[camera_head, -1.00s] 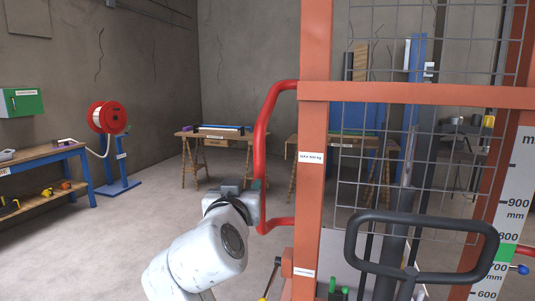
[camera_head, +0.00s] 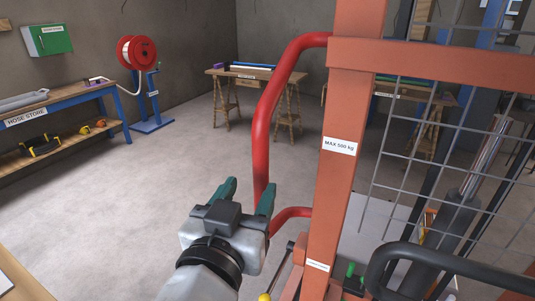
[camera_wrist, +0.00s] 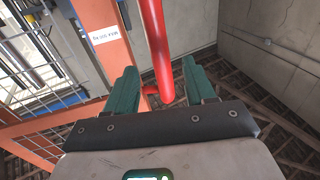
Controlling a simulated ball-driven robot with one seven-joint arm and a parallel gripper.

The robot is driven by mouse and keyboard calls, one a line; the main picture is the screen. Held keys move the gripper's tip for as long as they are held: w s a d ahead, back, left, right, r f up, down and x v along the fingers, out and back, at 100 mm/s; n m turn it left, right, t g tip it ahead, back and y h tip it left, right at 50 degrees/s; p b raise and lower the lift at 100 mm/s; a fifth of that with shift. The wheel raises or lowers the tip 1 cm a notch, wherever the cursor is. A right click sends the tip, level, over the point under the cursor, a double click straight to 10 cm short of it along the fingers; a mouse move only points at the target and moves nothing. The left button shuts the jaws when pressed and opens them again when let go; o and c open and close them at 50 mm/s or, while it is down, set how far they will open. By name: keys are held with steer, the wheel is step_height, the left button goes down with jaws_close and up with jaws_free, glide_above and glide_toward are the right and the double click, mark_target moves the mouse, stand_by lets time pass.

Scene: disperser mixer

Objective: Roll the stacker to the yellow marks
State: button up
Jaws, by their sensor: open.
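The stacker is an orange steel frame (camera_head: 347,120) with a wire mesh guard, standing at the right in the head view. A red tube handle (camera_head: 266,125) curves out from its left post. My gripper (camera_head: 247,192) has green fingers and is open beside the lower part of this handle. In the wrist view my gripper (camera_wrist: 162,85) has its fingers apart, and the red handle (camera_wrist: 156,45) runs up between their lines, beyond or between the tips. I cannot tell whether it touches a finger. No yellow floor marks show in view.
A blue-legged bench (camera_head: 60,120) stands at the left, with a red hose reel (camera_head: 137,52) beyond it. A trestle table (camera_head: 250,80) stands at the back. The grey floor (camera_head: 170,180) between them is clear. A dark loop handle (camera_head: 450,262) is at the lower right.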

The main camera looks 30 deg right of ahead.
mark_target(264, 163)
steer(key=p+x, duration=0.2)
steer(key=x, duration=0.7)
jaws_close()
stand_by(0.4)
